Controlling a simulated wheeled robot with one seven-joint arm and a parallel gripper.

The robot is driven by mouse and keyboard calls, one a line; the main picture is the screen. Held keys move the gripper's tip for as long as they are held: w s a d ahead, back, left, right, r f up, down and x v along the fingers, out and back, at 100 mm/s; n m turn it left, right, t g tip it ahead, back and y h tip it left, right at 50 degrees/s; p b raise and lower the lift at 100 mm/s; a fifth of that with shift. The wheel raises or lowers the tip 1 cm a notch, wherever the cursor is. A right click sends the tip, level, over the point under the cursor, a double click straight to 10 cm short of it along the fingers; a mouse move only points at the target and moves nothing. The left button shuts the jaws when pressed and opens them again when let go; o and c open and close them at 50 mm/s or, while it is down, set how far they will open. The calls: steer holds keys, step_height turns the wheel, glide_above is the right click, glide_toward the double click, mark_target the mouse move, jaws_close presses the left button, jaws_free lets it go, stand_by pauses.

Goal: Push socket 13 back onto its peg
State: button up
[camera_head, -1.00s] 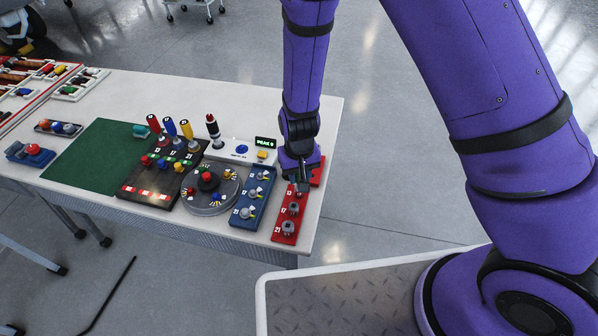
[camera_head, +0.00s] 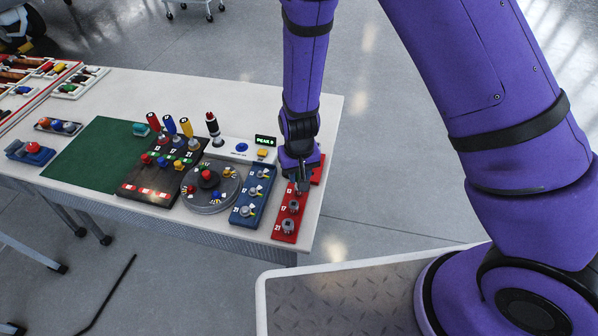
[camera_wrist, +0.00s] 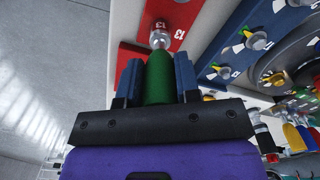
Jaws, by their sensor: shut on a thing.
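The red board (camera_head: 288,218) lies at the table's right end and bears gray sockets at 17 (camera_head: 293,206) and 21 (camera_head: 288,226). My gripper (camera_head: 302,186) is low over the board, beyond socket 17. In the wrist view the blue fingers (camera_wrist: 159,80) are shut on a green tapered piece (camera_wrist: 158,85). A shiny silver part marked 13, which I take for socket 13 (camera_wrist: 160,40), shows at its far end, beside the board's white 13 label. The peg is hidden, and I cannot tell how far the socket sits on it.
A blue board (camera_head: 243,218) with several knobs lies close to the left of the red board. Left of it are a round dial (camera_head: 200,205) and a dark rack (camera_head: 135,188) with colored handles. A white box with a display (camera_head: 232,147) stands behind. The table's right edge is close.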

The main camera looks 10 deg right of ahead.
steer(key=shift+r, duration=1.05)
steer(key=shift+r, duration=2.25)
